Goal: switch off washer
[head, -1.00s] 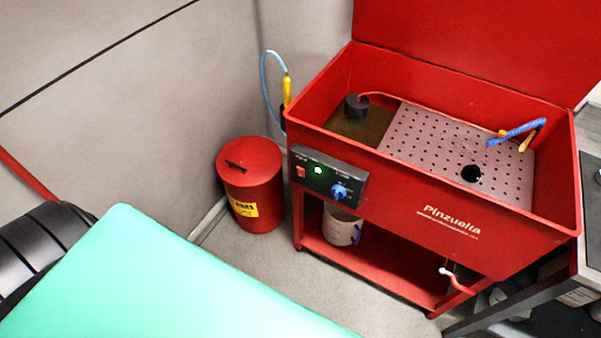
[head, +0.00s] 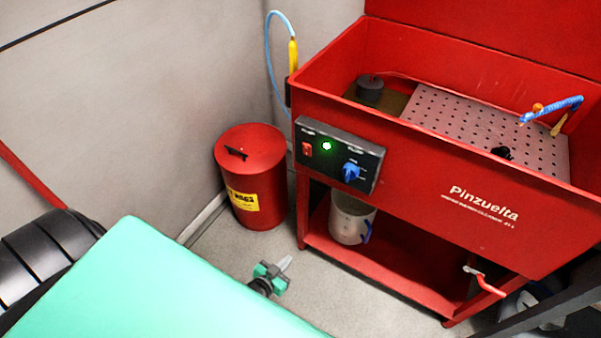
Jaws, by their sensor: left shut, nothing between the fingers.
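The red parts washer (head: 420,190) stands at the right with its lid raised. Its dark control panel (head: 338,178) is on the front at the left end. The panel has a red switch (head: 307,149), a lit green lamp (head: 326,146) and a blue rotary knob (head: 351,172). My left gripper (head: 286,263) shows low in the middle, beyond the edge of a green surface. It is shut and empty, below and to the left of the panel, well apart from it. My right gripper is not in view.
A red lidded bin (head: 251,185) stands left of the washer. A white bucket (head: 350,222) sits on the washer's lower shelf. A red-handled valve (head: 485,281) juts out at the lower right. Grey floor (head: 325,300) is clear before the washer.

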